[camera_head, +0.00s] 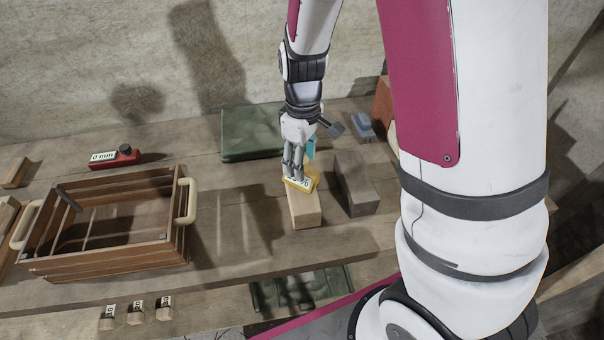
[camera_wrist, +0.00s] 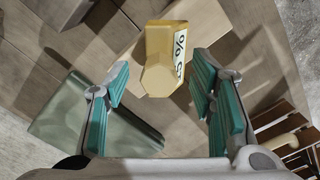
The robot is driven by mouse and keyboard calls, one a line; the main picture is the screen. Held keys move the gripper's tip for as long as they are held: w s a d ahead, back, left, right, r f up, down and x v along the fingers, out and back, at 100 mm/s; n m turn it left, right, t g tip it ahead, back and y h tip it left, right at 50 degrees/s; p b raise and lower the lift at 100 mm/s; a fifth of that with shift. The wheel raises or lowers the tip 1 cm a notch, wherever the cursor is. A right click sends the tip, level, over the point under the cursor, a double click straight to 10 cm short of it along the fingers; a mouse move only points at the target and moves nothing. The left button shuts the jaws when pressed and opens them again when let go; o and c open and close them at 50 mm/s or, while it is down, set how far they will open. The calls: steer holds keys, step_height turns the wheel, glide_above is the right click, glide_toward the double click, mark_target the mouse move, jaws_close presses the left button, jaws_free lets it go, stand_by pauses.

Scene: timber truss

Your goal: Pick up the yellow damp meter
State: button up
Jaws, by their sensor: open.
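The yellow damp meter (camera_wrist: 163,68) rests on a pale timber block in the wrist view, with a white label reading "%" and more characters on its side. In the head view the damp meter (camera_head: 302,184) shows at the tips of my gripper (camera_head: 294,168), which hides part of it. In the wrist view my gripper (camera_wrist: 158,98) is open, with its teal-padded fingers apart on either side of the near end of the meter. I see no finger touching the meter.
A pale timber block (camera_head: 305,210) lies under the meter, beside a darker block (camera_head: 356,185). A wooden crate (camera_head: 110,262) with cream handles stands left. A green folded cloth or mat (camera_head: 250,135) lies behind. A red "0 mm" tool (camera_head: 115,157) and small labelled blocks (camera_head: 136,312) lie left.

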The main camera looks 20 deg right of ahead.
steer(key=shift+f, duration=0.7)
jaws_close()
steer(key=shift+r, duration=0.15)
